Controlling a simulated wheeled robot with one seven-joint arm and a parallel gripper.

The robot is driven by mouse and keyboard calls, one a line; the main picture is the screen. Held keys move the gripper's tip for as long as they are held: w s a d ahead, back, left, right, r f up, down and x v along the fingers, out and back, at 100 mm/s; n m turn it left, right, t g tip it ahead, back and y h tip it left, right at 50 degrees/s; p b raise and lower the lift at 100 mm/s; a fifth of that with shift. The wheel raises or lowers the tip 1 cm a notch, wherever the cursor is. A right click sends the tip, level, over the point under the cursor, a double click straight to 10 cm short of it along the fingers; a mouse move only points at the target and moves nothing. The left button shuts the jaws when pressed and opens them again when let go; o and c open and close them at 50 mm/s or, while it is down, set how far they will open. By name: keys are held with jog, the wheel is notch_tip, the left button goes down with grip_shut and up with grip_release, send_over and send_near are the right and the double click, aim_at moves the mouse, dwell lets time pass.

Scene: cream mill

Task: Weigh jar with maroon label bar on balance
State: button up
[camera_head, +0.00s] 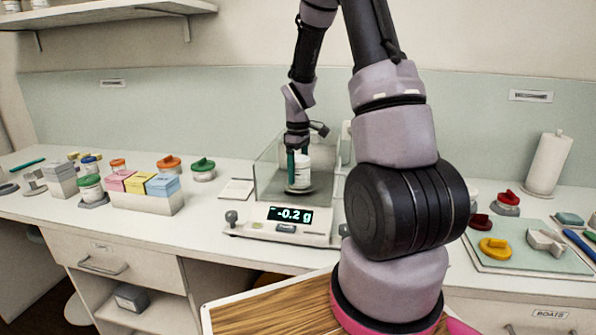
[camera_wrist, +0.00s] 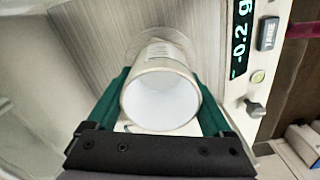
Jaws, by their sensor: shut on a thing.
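My gripper (camera_head: 297,153) is shut on a white jar (camera_head: 302,173) and holds it upright inside the glass-walled chamber of the balance (camera_head: 262,222). In the wrist view the jar (camera_wrist: 160,98) stands between the two green fingers (camera_wrist: 163,82), its open mouth facing the camera and its inside white and seemingly empty. Its label is too small or turned away for me to tell the bar's colour. The round pan (camera_wrist: 165,38) shows just beyond the jar. I cannot tell whether the jar's base touches it. The display (camera_head: 291,215) reads -0.2 g.
Coloured boxes (camera_head: 150,202) and several lidded jars stand left of the balance. On the right, a mat (camera_head: 525,262) holds a yellow lid (camera_head: 495,248). A dark red lid (camera_head: 481,222) lies nearby. A paper roll (camera_head: 549,165) stands at the back right. Glass walls surround my gripper.

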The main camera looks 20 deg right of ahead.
jog(key=shift+f, duration=0.15)
jog(key=o, duration=1.1)
jog(key=s+a+r+m+t, duration=0.2)
jog(key=s+r, duration=0.2)
jog(key=r, duration=0.7)
jog(key=s+a+r+m+t, duration=0.1)
jog(key=s+a+r+m, duration=0.2)
jog(key=r, duration=0.9)
jog(key=shift+s+a+r+m+t+y, duration=0.4)
jog(key=shift+s+r+m+t, duration=0.5)
jog(key=shift+s, duration=1.6)
jog(key=shift+s+a+r+m+t+y, duration=0.25)
jog(key=shift+s+a+r+m+t, duration=0.3)
jog(key=shift+s+r+m, duration=1.4)
jog(key=shift+s+a+r+m+t+y, duration=0.4)
jog(key=shift+s+m+t, duration=0.2)
jog(key=shift+s, duration=2.5)
